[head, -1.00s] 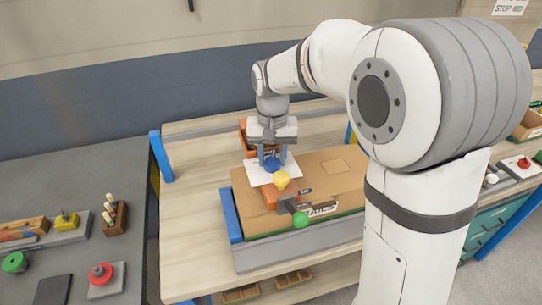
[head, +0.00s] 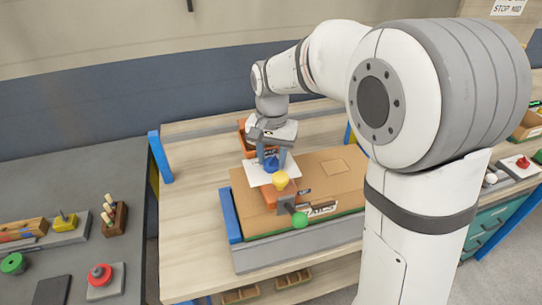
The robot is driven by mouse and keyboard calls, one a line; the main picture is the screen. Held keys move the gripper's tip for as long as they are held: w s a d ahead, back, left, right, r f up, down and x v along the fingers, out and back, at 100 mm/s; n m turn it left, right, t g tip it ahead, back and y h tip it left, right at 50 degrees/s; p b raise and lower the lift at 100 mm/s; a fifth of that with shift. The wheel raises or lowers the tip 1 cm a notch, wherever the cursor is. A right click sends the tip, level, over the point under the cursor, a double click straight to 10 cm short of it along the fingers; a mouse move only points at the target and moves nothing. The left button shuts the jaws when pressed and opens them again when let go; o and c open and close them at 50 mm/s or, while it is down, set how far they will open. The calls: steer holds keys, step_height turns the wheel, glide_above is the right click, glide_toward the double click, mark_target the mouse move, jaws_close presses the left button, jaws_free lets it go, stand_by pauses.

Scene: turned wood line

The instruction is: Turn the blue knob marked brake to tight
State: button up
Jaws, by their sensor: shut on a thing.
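The blue knob (head: 272,165) sits on a white plate (head: 258,177) behind a yellow knob (head: 280,181). My gripper (head: 271,160) points down over the blue knob, with its two fingers on either side of it, shut on it. The fingers and wrist hide part of the knob. The word brake and any tight mark are too small or hidden to read.
An orange block (head: 275,200) and a lever with a green ball (head: 300,220) stand just in front, on a brown board (head: 335,185). An orange bin (head: 243,138) is close behind. The wooden bench (head: 190,235) is clear at the left.

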mark_target(272, 157)
steer(key=o, duration=1)
step_height(272, 157, up, 8)
steer(key=shift+f, duration=0.1)
steer(key=s+d+f+n+t, duration=0.1)
steer(key=s+d+f, duration=0.2)
steer(key=s+d, duration=0.4)
steer(key=s+d+f+n+t, duration=0.2)
steer(key=s+d, duration=0.5)
steer(key=s, duration=0.5)
steer(key=shift+s+d+f, duration=0.15)
steer(key=shift+s+f, duration=0.2)
steer(key=shift+f, duration=0.3)
